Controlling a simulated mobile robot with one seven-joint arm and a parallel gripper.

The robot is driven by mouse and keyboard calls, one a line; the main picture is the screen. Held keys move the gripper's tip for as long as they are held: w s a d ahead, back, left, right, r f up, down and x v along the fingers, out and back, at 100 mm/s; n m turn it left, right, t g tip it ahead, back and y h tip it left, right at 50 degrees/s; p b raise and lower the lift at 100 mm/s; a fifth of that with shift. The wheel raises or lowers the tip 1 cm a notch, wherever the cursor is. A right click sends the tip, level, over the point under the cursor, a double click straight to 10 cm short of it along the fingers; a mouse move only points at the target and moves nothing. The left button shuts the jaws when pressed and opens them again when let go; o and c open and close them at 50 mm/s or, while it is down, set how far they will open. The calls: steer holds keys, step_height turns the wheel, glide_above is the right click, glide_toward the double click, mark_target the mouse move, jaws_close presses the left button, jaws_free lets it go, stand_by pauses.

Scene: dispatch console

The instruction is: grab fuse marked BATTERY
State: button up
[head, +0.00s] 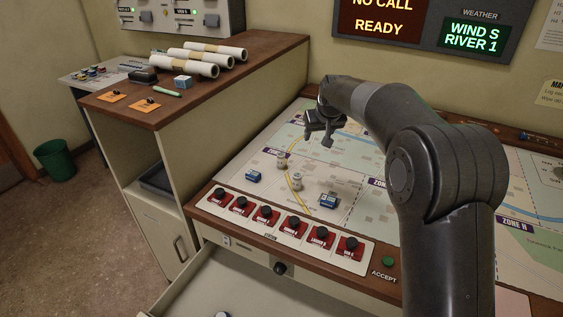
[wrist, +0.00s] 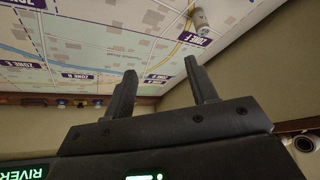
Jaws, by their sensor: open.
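No label reading BATTERY can be made out in either view, so I cannot tell which thing is that fuse. Small pale cylinders stand on the map table: one (head: 282,160) near the yellow road line and another (head: 297,183) just in front of it. One pale cylinder (wrist: 200,21) also shows at the top of the wrist view, beyond the fingers. My gripper (head: 318,139) is open and empty above the far left part of the map. Its two spread fingers show in the wrist view (wrist: 160,74), with nothing between them.
Blue blocks (head: 253,176) (head: 329,200) lie on the map. Red button plates (head: 265,215) line its front edge, with a green ACCEPT button (head: 389,262). An open drawer (head: 310,303) juts out below. Paper rolls (head: 190,65) lie on the left cabinet; a small panel (head: 88,75) stands beyond.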

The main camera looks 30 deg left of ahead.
steer(key=n, duration=0.1)
glide_toward(281, 154)
steer(key=w+f, duration=0.1)
steer(key=f, duration=0.1)
steer(key=shift+y, duration=0.3)
steer(key=x, duration=0.4)
steer(key=shift+w+d+f, duration=0.1)
steer(key=shift+d, duration=0.25)
steer(key=shift+s+a+x, duration=0.1)
steer(key=shift+a+x, duration=0.05)
steer(key=shift+x, duration=0.95)
steer(key=shift+s+a+x, duration=0.1)
steer(key=shift+x, duration=0.95)
steer(key=shift+s+a+x, duration=0.15)
steer(key=shift+x, duration=0.95)
steer(key=c, duration=1)
steer(key=shift+c, duration=0.4)
